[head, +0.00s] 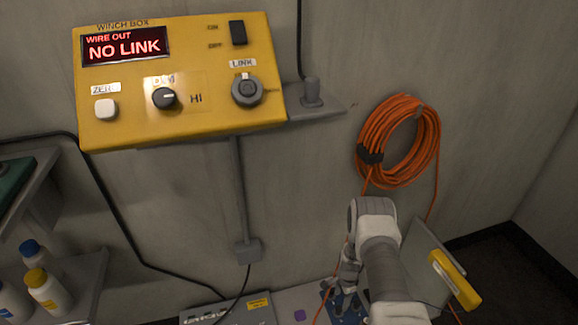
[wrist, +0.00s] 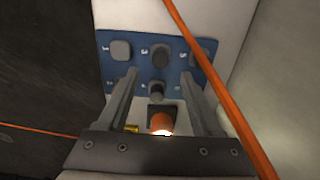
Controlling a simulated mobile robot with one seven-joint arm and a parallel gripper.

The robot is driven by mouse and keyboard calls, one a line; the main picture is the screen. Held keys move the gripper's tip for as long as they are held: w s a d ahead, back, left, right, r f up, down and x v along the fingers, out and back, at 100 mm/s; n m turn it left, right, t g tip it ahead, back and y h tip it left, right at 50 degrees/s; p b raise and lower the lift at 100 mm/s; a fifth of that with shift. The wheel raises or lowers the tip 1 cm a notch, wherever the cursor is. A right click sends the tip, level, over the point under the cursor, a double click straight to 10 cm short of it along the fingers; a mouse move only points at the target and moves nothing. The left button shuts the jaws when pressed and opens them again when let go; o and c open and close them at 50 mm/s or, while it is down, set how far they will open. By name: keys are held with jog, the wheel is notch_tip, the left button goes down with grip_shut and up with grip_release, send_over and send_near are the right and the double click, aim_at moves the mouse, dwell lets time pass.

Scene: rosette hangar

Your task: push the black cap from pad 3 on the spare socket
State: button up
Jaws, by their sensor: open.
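A blue board (wrist: 178,72) in the wrist view carries several caps in two rows, with pad marks too small to read. Dark round caps stand in the middle column, one in the far row (wrist: 160,55) and one in the near row (wrist: 157,90). I cannot tell which is pad 3. My gripper (wrist: 160,76) is open over the board, its fingers on either side of the middle column. In the head view my gripper (head: 345,285) hangs low over the board (head: 343,305). I cannot identify the spare socket.
An orange-topped piece on a dark square (wrist: 160,122) lies near my palm. An orange cable (wrist: 215,80) crosses close by my right finger. The yellow winch box (head: 180,120) reads NO LINK. An orange coil (head: 400,140) hangs on the wall; bottles (head: 45,290) stand at lower left.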

aim_at(339, 308)
notch_tip(339, 308, down, 4)
jog(key=shift+f+b, duration=0.2)
jog(key=shift+b, duration=1)
jog(key=shift+f, duration=1.75)
jog(key=shift+c, duration=0.2)
grip_shut()
jog(key=shift+r+p, duration=0.15)
jog(key=shift+p, duration=0.2)
jog(key=shift+r+p, duration=1.65)
jog(key=shift+r, duration=1.25)
